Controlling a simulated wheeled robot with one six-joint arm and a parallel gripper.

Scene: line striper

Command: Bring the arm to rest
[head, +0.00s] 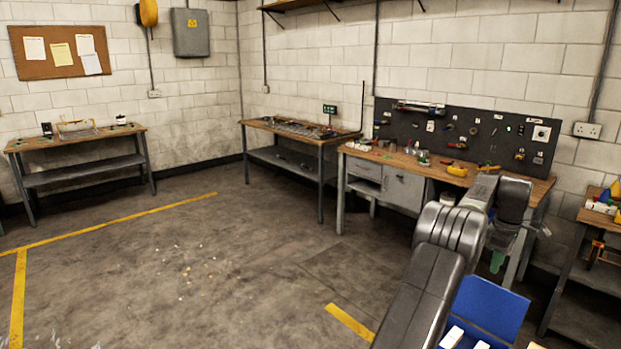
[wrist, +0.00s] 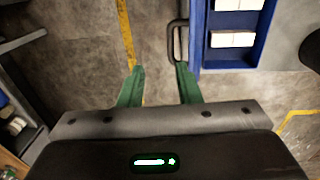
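My arm (head: 440,260) reaches forward from the lower right of the head view, its links raised and bent. My gripper (wrist: 160,76) shows in the wrist view with its two green fingers spread apart. Bare floor and a yellow line show between and beyond the fingers, and nothing is held. In the head view only a bit of a green finger shows below the wrist, against the workbench. The right finger's tip is close to a dark handle (wrist: 174,42) in the picture; I cannot tell whether they touch.
A blue tray (wrist: 205,64) with white boxes (wrist: 233,39) lies beside the gripper; it also shows in the head view (head: 492,302). A workbench (head: 400,158) with a pegboard stands behind the arm. Another bench (head: 590,216) is at far right. Open floor (head: 220,270) lies left.

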